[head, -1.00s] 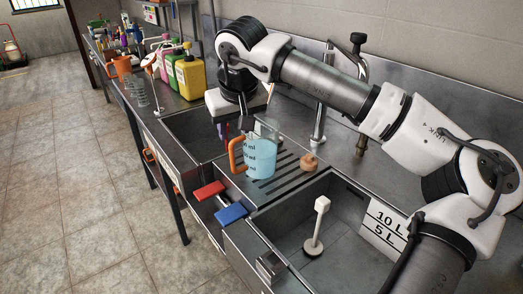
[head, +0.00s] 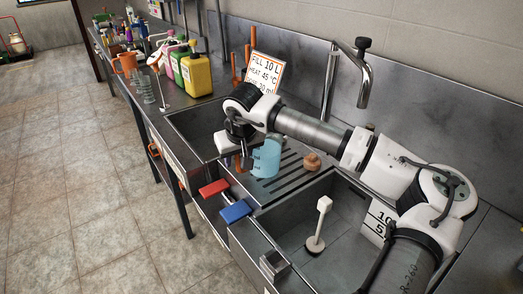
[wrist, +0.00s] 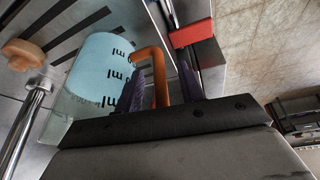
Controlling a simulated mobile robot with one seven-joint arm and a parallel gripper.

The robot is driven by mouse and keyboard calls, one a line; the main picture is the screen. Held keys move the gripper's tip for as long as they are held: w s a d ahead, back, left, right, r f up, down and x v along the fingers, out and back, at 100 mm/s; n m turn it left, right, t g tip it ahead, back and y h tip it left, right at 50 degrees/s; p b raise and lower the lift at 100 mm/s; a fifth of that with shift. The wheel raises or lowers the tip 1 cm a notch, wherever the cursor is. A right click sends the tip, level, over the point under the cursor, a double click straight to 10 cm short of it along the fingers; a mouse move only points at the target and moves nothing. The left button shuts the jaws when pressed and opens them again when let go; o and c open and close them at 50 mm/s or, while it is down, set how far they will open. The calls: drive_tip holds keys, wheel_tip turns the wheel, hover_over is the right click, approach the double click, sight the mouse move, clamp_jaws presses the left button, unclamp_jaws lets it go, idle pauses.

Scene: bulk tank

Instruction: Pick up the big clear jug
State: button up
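A clear jug (head: 266,158) with black ml marks and light-blue liquid stands upright on the ribbed drainboard. In the wrist view, the jug (wrist: 97,72) fills the left, with its orange handle (wrist: 160,72) turned toward my gripper. My gripper (head: 246,160) is beside the jug's handle side in the head view, and my wrist hides part of the jug. In the wrist view, the two dark fingers of my gripper (wrist: 160,88) are apart, one on each side of the orange handle. A gap shows between the fingers and the handle.
Sink basins lie on both sides of the drainboard (head: 290,180); the front one holds a white-handled tool (head: 319,222). A round wooden piece (head: 312,161) sits behind the jug. Red (head: 213,188) and blue (head: 235,211) handles stick out at the front edge.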

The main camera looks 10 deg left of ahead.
drive_tip(key=shift+c, duration=0.3)
clamp_jaws()
drive_tip(key=shift+r, duration=0.25)
